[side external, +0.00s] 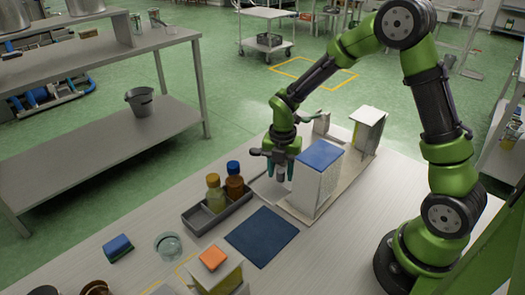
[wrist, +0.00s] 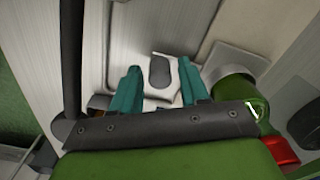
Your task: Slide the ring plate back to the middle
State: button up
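My gripper (side external: 280,168) points down at the left end of a pale, low-edged board (side external: 353,172). In the wrist view its two teal fingers (wrist: 160,95) stand apart. A grey rounded piece (wrist: 159,70) shows between them, with gaps on both sides; it sits on a pale surface (wrist: 160,42). A grey upright piece also shows between the fingers in the side view (side external: 282,174). I cannot tell for sure which part is the ring plate, and no ring is clearly visible; the gripper and a tall box hide part of the board.
A tall white box with a blue top (side external: 316,178) stands close right of my gripper. A white box (side external: 368,128) and a grey piece (side external: 321,123) stand behind. A dark tray with bottles (side external: 216,212), a blue mat (side external: 262,236) and an orange-topped box (side external: 215,274) lie in front.

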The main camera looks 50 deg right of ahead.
grip_shut()
jog(key=d, duration=1.2)
jog(key=shift+d+r, duration=0.1)
jog(key=shift+o, duration=1)
grip_release()
notch_tip(320, 180, up, 17)
